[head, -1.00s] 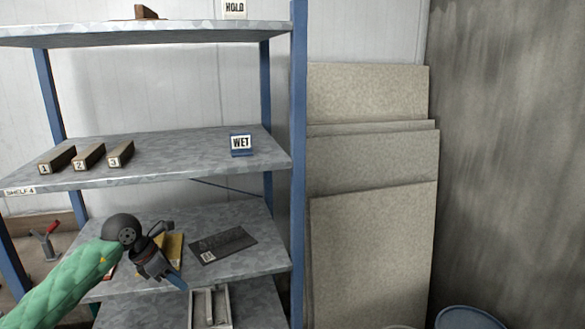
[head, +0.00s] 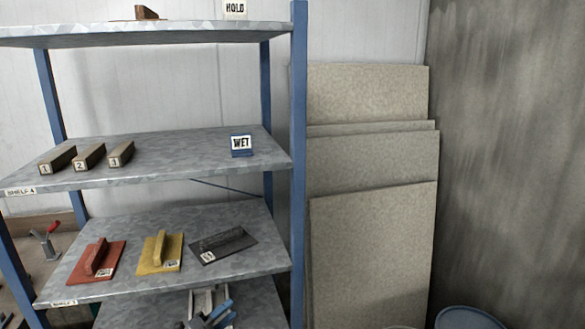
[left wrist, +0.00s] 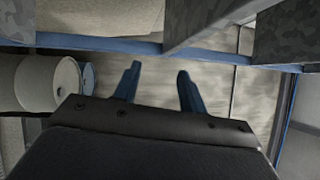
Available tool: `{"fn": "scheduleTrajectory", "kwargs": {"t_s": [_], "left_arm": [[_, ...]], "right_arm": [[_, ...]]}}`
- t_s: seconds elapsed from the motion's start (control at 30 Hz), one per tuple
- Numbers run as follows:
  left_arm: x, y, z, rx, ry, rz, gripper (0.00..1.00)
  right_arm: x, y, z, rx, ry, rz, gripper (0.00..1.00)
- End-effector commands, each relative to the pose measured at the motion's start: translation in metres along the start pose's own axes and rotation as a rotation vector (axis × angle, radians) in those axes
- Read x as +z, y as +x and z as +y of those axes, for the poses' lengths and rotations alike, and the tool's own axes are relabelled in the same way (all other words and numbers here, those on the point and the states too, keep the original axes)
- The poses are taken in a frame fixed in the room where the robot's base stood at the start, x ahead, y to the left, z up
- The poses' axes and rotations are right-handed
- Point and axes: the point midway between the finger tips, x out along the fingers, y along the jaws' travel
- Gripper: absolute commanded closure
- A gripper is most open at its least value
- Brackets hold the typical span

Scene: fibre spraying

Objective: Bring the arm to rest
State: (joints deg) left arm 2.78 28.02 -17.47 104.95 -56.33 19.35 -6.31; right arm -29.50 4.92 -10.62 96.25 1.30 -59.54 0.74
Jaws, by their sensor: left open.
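My left gripper (head: 215,314) shows at the bottom edge of the head view, low in front of the shelf rack. In the left wrist view its two blue fingers (left wrist: 157,88) stand apart with nothing between them. The rest of the left arm is out of the head view. My right gripper is not seen.
A metal shelf rack with blue posts (head: 298,160) stands ahead. Its lower shelf holds a red float (head: 108,262), a yellow float (head: 160,252) and a dark float (head: 223,245). Boards (head: 372,250) lean at right.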

Motion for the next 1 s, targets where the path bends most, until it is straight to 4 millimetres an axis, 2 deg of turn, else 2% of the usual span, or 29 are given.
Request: {"fn": "scheduleTrajectory", "kwargs": {"t_s": [0.03, 0.17, 0.27, 0.4, 0.47, 0.57, 0.7, 0.77, 0.9, 1.0], "left_arm": [[0.0, -0.011, 0.026, 0.01, -0.105, -0.095, 0.58], [0.004, -0.047, 0.091, 0.056, -0.366, -0.352, 0.58], [-0.002, -0.08, 0.142, 0.111, -0.54, -0.53, 0.58], [-0.022, -0.13, 0.209, 0.202, -0.749, -0.746, 0.58], [-0.036, -0.152, 0.235, 0.246, -0.832, -0.832, 0.58], [-0.064, -0.188, 0.277, 0.324, -0.958, -0.965, 0.58], [-0.111, -0.24, 0.327, 0.444, -1.122, -1.14, 0.58], [-0.134, -0.262, 0.345, 0.498, -1.188, -1.21, 0.58], [-0.195, -0.311, 0.381, 0.637, -1.334, -1.364, 0.58], [-0.24, -0.343, 0.398, 0.737, -1.428, -1.462, 0.58]], "right_arm": [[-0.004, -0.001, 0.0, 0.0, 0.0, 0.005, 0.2], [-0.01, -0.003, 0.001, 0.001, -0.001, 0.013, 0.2], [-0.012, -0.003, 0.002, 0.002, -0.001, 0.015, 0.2], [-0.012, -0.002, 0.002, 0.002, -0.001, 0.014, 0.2], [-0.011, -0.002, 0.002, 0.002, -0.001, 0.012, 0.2], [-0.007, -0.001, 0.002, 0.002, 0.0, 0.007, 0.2], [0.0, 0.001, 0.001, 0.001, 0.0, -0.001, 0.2], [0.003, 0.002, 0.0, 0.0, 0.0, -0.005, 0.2], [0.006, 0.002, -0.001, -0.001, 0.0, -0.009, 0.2], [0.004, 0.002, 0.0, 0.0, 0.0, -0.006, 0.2]]}}
